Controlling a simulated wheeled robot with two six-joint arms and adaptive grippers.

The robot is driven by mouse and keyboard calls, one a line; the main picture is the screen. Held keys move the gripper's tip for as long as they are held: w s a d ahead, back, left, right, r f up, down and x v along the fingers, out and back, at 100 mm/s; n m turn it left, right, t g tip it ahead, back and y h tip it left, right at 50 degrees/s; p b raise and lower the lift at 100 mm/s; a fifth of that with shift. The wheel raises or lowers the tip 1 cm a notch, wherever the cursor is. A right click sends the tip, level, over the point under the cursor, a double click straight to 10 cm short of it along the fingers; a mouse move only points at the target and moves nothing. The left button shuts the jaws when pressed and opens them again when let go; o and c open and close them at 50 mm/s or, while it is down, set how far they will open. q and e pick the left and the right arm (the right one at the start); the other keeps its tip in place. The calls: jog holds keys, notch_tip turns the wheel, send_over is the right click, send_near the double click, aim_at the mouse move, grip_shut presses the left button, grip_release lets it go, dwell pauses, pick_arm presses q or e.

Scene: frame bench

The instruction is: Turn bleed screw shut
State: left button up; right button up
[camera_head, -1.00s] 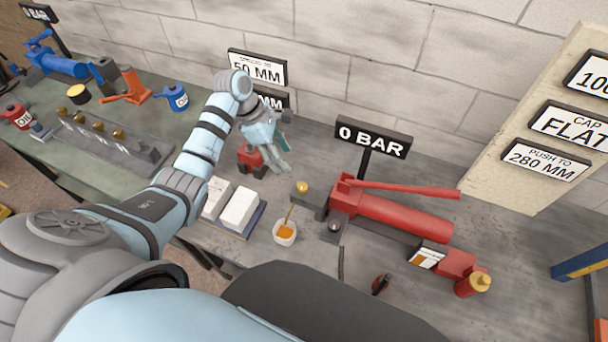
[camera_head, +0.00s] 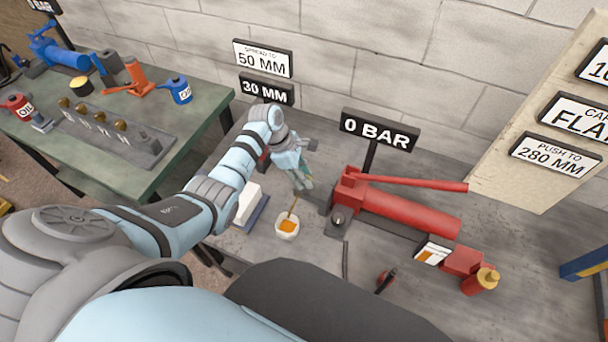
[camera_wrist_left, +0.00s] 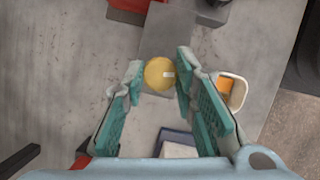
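The bleed screw has a round brass knob (camera_wrist_left: 160,73) with a small pale mark, seen in the left wrist view between my left fingertips. In the head view my left gripper (camera_head: 305,183) hides the knob, at the left end of the red hand pump (camera_head: 405,211). In the left wrist view the left gripper (camera_wrist_left: 159,68) is open, its teal-padded fingers on either side of the knob. The right fingertip is close to the knob and a thin gap shows on the left; contact cannot be told. My right gripper is not in view.
A white cup (camera_head: 287,229) with orange contents and a stick stands just in front of the gripper. White blocks (camera_head: 247,203) lie on a blue tray to the left. A "0 BAR" sign (camera_head: 380,130) stands behind the pump. A yellow-capped red bottle (camera_head: 480,282) is at right.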

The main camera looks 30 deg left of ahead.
pick_arm(q)
jog(key=shift+f, duration=0.1)
grip_shut()
jog(key=shift+m+g, duration=0.4)
jog(key=shift+m, duration=1.2)
jog(key=o, duration=0.8)
grip_release()
